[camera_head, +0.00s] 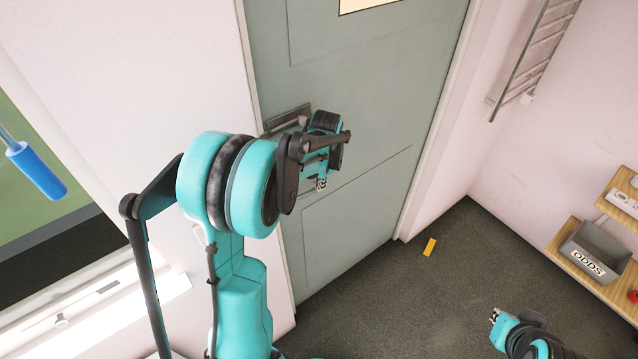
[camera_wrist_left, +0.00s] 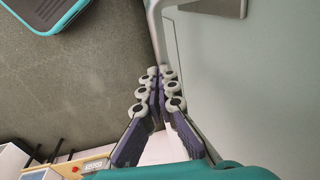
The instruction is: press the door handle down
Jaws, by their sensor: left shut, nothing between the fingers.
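The grey-green door (camera_head: 365,190) stands in its frame and looks closed. Its metal handle (camera_head: 288,118) is near the door's left edge, partly hidden behind my left wrist in the head view. My left gripper (camera_head: 322,184) is in front of the door, just right of and below the handle, with fingertips pointing down. In the left wrist view the fingers (camera_wrist_left: 157,92) are together with nothing between them. The handle's lever (camera_wrist_left: 155,28) shows just beyond the fingertips; I cannot tell whether they touch. My right gripper (camera_head: 494,317) is low at the lower right, away from the door.
A grey bin labelled ODDS (camera_head: 592,250) sits on a wooden shelf at the right. A towel rail (camera_head: 527,60) hangs on the right wall. A yellow piece (camera_head: 429,247) lies on the dark floor. A window with a blue-handled tool (camera_head: 38,172) in front is at the left.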

